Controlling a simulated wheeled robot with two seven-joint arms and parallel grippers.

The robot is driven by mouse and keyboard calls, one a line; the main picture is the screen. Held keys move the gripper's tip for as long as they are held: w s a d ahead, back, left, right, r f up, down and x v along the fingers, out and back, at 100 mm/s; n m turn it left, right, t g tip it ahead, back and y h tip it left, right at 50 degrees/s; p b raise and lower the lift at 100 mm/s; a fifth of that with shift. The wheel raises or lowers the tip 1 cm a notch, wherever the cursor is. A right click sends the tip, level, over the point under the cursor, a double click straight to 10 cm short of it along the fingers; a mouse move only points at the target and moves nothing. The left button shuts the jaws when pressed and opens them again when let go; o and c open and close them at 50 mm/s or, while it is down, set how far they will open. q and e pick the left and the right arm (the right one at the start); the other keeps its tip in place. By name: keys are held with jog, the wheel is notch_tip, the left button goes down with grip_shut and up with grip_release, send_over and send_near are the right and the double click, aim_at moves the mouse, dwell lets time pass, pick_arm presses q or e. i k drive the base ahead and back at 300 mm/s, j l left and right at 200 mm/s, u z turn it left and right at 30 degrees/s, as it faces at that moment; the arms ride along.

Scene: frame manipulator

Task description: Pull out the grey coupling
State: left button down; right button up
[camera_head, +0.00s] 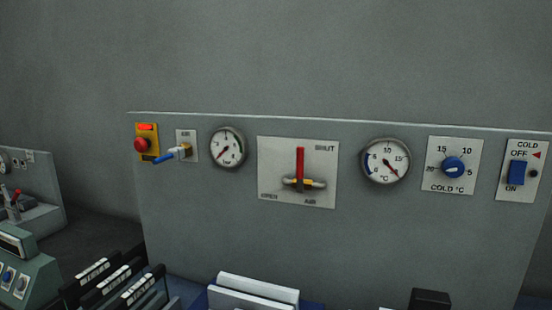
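On the grey panel, a small white plate (186,136) marked AIR carries a fitting (183,150) with a pale grey and yellowish body. A blue rod-like piece (163,158) sticks out from it to the lower left. The grey coupling seems to be part of this fitting, between the plate and the blue piece, but it is too small to tell its exact edges. The blue piece appears joined to the fitting. Neither of my grippers is in view.
A red button on a yellow box (147,143) sits close left of the fitting, and a gauge (227,148) close right. A red-handled valve (300,168), another gauge (386,161), a blue knob (453,167) and a switch (517,172) follow. Black files (108,282) stand below left.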

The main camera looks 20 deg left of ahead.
aim_at(177, 154)
jog(key=u, duration=1.3)
jog(key=i+j+z, duration=0.1)
jog(key=z, duration=0.5)
jog(key=i+j+z, duration=0.1)
jog(key=j+z, duration=0.25)
jog(key=j, duration=0.6)
jog(key=j+z, duration=0.4)
jog(key=j, duration=1.25)
jog(key=k+j, duration=0.1)
jog(key=j, duration=0.65)
jog(key=j+z, duration=0.1)
jog(key=j, duration=0.6)
jog(key=k+j, duration=0.15)
jog(key=j, duration=0.55)
